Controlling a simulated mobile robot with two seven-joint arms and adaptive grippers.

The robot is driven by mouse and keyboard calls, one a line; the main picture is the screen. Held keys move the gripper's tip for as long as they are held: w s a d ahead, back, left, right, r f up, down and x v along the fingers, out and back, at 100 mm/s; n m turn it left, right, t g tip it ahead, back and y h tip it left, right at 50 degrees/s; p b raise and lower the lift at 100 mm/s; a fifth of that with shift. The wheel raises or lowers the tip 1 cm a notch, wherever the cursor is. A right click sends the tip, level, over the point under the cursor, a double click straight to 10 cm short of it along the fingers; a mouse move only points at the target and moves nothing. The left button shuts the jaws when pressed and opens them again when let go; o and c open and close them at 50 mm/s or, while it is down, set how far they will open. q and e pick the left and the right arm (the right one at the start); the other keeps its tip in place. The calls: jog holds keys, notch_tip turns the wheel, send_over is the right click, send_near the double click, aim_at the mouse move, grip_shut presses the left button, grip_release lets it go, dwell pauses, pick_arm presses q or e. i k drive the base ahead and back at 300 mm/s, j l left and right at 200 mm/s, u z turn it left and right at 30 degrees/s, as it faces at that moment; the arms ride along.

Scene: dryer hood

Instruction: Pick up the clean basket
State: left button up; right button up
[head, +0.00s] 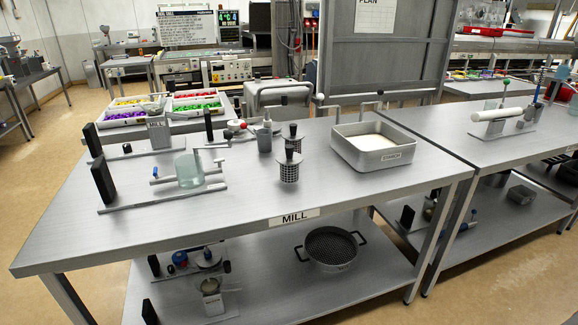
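A small dark mesh basket (289,171) with a black-knobbed handle stands upright near the middle of the MILL table (230,225). A second, similar basket (293,144) stands just behind it and is partly hidden. A wide, dark round basket (329,247) with two side handles sits on the shelf below. I cannot tell from this view which basket is the clean one. Neither of my grippers is in view, and no basket is held.
A square metal tray (374,160) with pale contents stands right of the small baskets. A grey cup (264,141) is left of them. A fixture with a glass beaker (188,169) lies further left. The table's front strip is clear. A second table (450,125) stands at right.

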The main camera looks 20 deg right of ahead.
aim_at(289, 161)
jog(key=i+l, duration=0.1)
jog(key=l, duration=0.3)
jog(key=i+l, duration=0.1)
jog(key=l, duration=0.3)
jog(key=i+l, duration=0.1)
jog(key=l, duration=0.3)
